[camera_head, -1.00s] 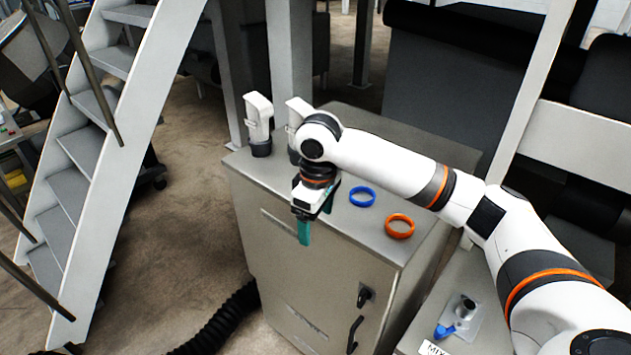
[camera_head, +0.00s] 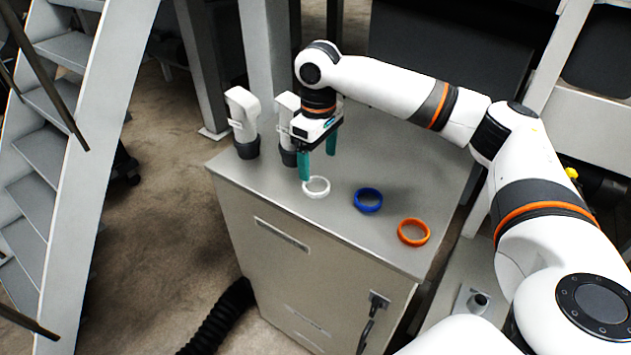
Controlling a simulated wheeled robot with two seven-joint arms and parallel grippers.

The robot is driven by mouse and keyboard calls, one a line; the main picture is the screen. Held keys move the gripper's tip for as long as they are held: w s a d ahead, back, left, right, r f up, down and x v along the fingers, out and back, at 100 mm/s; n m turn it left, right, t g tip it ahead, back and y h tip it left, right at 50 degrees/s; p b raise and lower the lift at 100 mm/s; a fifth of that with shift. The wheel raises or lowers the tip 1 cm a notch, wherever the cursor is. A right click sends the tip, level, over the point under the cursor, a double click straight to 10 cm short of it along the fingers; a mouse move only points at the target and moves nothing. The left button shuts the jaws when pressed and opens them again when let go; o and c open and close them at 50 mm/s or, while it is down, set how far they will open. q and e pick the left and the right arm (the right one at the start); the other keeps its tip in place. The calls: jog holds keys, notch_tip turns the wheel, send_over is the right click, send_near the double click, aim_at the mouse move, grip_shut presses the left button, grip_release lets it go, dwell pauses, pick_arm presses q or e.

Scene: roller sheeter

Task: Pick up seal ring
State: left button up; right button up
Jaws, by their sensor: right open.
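Three rings lie in a row on the grey cabinet top (camera_head: 390,240): a white ring (camera_head: 316,194), a blue ring (camera_head: 368,207) and an orange ring (camera_head: 413,239). Which of them is the seal ring cannot be told from their looks. My right gripper (camera_head: 318,166) points down with its two teal fingers apart and nothing between them. Its fingertips appear just above and behind the white ring, and the left finger overlaps the ring's rim in the picture. Whether it touches the ring cannot be told. My left gripper is out of view.
Two white devices with dark bases, the left one (camera_head: 243,122) and the right one (camera_head: 286,125), stand at the cabinet's back left, close to my right gripper. Metal stairs (camera_head: 60,170) are at the left. The cabinet top right of the gripper is clear behind the rings.

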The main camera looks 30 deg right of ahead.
aim_at(316, 189)
jog(key=shift+f, duration=0.55)
jog(key=shift+w+f, duration=0.1)
jog(key=shift+f, duration=0.25)
jog(key=shift+w+f+p, duration=0.2)
jog(key=shift+f+p, duration=0.1)
jog(key=shift+f, duration=0.05)
notch_tip(316, 189, down, 4)
jog(key=shift+w+d+r+p, duration=0.1)
jog(key=shift+r+p, duration=0.15)
jog(key=shift+p, duration=0.6)
jog(key=shift+f, duration=0.6)
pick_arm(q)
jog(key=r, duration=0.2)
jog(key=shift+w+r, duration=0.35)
pick_arm(e)
jog(key=c, duration=1.1)
